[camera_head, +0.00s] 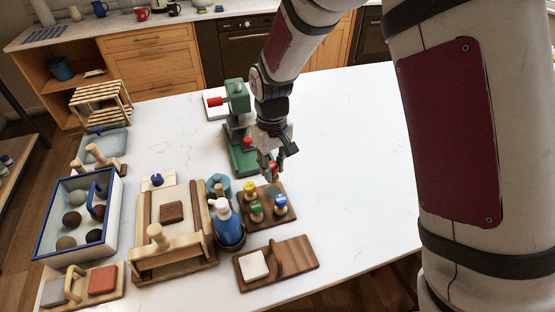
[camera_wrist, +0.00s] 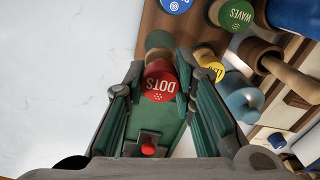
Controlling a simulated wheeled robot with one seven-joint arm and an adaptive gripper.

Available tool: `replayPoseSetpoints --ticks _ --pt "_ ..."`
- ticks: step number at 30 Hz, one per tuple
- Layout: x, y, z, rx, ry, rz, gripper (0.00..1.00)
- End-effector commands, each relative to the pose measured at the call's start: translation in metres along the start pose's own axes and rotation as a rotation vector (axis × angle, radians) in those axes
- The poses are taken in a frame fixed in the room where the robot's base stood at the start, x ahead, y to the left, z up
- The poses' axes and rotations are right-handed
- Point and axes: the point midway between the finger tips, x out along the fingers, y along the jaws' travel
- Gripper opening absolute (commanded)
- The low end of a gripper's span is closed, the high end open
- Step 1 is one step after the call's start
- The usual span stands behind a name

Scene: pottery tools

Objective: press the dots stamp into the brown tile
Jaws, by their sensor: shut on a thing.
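The dots stamp (camera_wrist: 160,82) has a red cap lettered DOTS in the wrist view. In the head view its red top (camera_head: 273,171) shows under my gripper (camera_head: 272,163). My gripper (camera_wrist: 164,76) is shut on the dots stamp, with a finger on each side of it. The stamp is at the far edge of the dark wooden stamp stand (camera_head: 266,217); I cannot tell whether it is clear of the stand. The brown tile (camera_head: 172,211) lies on the pale slab of a wooden framed board (camera_head: 142,222), left of the stand.
Yellow (camera_head: 250,187), green (camera_head: 257,208) and blue (camera_head: 280,201) stamps stand on the stand. A blue bottle (camera_head: 226,222) and a blue-grey pot (camera_head: 219,183) stand between stand and board. A green press (camera_head: 240,140) is behind. The white table is clear on the right.

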Motion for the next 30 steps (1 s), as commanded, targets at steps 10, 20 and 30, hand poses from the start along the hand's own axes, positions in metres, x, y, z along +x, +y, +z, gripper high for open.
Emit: replayPoseSetpoints --ticks 10,20,30 --pt "0.037 0.001 -0.001 0.001 -0.002 0.000 0.01" --pt "0.050 0.001 0.000 0.001 -0.001 0.000 0.01" --pt "0.050 0.000 0.000 0.001 -0.001 0.000 0.01"
